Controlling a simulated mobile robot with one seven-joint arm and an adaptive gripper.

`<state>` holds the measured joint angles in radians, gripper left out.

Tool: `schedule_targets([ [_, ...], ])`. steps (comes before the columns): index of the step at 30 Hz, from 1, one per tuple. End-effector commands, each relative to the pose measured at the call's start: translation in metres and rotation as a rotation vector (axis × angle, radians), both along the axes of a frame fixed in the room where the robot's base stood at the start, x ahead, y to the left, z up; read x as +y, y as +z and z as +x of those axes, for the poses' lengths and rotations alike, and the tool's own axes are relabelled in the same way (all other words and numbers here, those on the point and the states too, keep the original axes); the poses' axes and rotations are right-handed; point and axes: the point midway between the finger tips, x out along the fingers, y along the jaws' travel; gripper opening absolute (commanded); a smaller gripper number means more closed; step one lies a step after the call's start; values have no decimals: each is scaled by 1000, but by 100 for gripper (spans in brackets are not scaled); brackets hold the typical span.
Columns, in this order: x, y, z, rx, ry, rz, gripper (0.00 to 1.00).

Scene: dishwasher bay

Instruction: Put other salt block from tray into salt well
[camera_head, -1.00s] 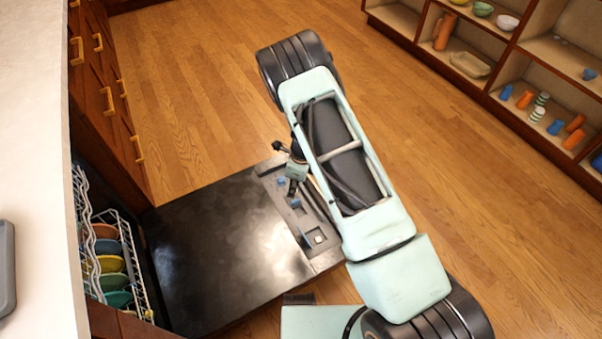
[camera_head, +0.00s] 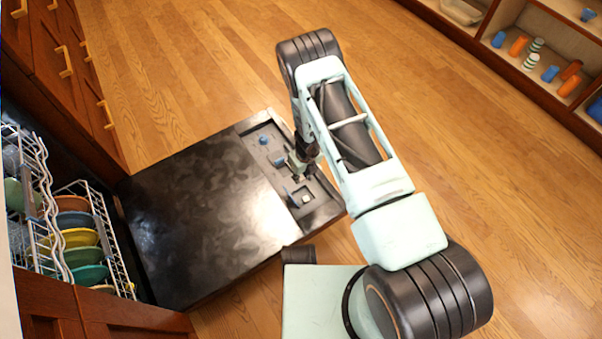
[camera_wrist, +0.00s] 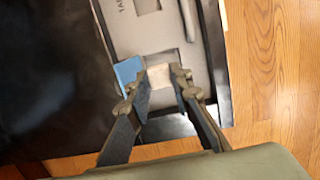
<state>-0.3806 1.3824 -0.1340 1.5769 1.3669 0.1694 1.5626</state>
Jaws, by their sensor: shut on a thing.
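A whitish block (camera_wrist: 159,75), seemingly the salt block, sits between the two fingertips of my gripper (camera_wrist: 158,84) in the wrist view. My gripper is shut on it, over the near edge of a dark rectangular recess (camera_wrist: 165,58) in a grey panel. An upright blue flap (camera_wrist: 127,70) stands just left of the block. In the head view my gripper (camera_head: 299,165) is over the panel, beside a blue flap (camera_head: 279,158); the held block is hard to see there. Another small pale block (camera_head: 306,199) lies in a square recess at the panel's near end.
The open black dishwasher door (camera_head: 200,210) carries the panel along its outer edge. Another blue part (camera_head: 263,140) stands at the panel's far end. A dish rack (camera_head: 85,240) with plates is at left. Wood floor (camera_head: 190,70) is clear beyond the door.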

Motion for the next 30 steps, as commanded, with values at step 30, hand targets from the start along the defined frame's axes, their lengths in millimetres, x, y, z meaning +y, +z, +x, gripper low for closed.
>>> schedule_targets([
  [30, -1, -104, 0, -1, 1, -1, 4],
])
